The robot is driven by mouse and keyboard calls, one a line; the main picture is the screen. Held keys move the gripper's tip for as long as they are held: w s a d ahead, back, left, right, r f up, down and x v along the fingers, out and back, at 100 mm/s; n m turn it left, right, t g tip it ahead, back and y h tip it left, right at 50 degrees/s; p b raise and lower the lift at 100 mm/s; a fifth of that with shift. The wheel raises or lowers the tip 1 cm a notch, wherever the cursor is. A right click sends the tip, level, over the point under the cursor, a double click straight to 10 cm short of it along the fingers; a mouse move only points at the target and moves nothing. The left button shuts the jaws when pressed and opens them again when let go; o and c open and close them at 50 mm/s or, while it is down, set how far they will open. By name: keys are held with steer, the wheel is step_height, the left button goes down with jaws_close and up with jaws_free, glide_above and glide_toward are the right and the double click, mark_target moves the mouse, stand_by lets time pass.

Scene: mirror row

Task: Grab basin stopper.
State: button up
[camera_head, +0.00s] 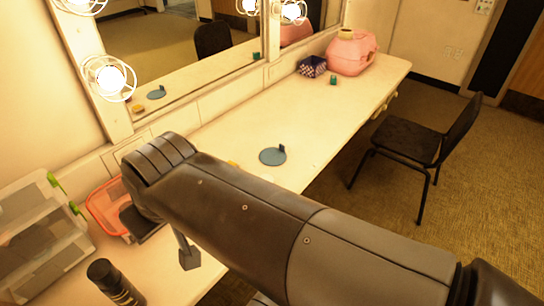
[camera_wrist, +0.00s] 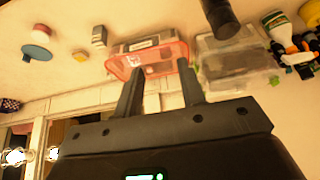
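A flat blue disc with a small dark upright tab (camera_head: 272,156), which looks like the basin stopper, lies on the pale counter just beyond my forearm.
The red-rimmed bin (camera_head: 107,205), stacked clear boxes (camera_head: 40,235) and a black cylinder (camera_head: 110,280) crowd the near counter. A small yellow thing (camera_wrist: 81,56) lies near the disc. A pink case (camera_head: 352,55) and patterned basket (camera_head: 312,66) stand farther back. A chair (camera_head: 415,140) stands right.

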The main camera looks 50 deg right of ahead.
stand_by(0.7)
steer(key=w+d+r+g+h, duration=0.1)
steer(key=w+d+r, duration=0.1)
steer(key=w+d, duration=1)
steer(key=m+g, duration=0.1)
steer(key=m, duration=0.1)
glide_above(282, 145)
steer(key=s, duration=0.3)
steer(key=f, duration=2.7)
steer(key=shift+w+a+f, duration=0.2)
steer(key=shift+w+f, duration=0.05)
steer(key=shift+w+x, duration=0.15)
steer(key=shift+x, duration=1.2)
steer(key=shift+w+x, duration=0.1)
steer(key=shift+x, duration=1.25)
steer(key=shift+a+r, duration=0.1)
steer(key=shift+r, duration=0.05)
